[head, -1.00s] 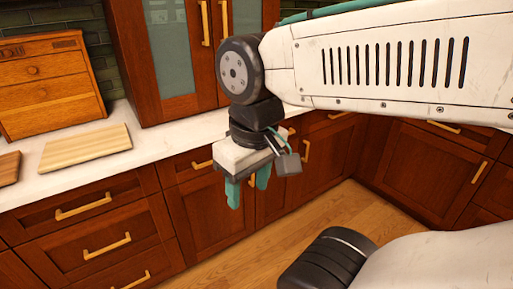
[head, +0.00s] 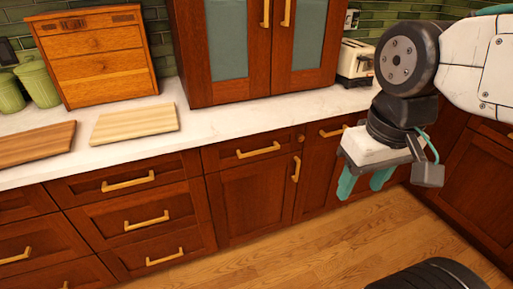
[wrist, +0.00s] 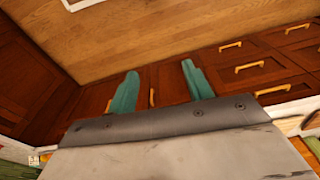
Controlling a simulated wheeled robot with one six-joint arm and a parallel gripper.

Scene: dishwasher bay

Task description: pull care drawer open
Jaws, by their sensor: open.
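Several wooden drawers with brass bar handles are built in under the counter; no label shows which is the care drawer. In the head view, a stack at the left has a top drawer (head: 85,187), a middle drawer (head: 182,203) and a lower drawer (head: 122,262). My gripper (head: 364,184) is open and empty, with teal fingers pointing down, to the right of these drawers. In the wrist view, my gripper (wrist: 158,76) has its fingers apart with nothing between them; drawer handles show to the right.
The white countertop (head: 240,122) holds a wooden box (head: 95,65), cutting boards (head: 135,121), green canisters (head: 38,82) and a toaster (head: 356,60). A glass-fronted cabinet (head: 200,85) stands on it. The wooden floor (head: 310,235) in front is clear.

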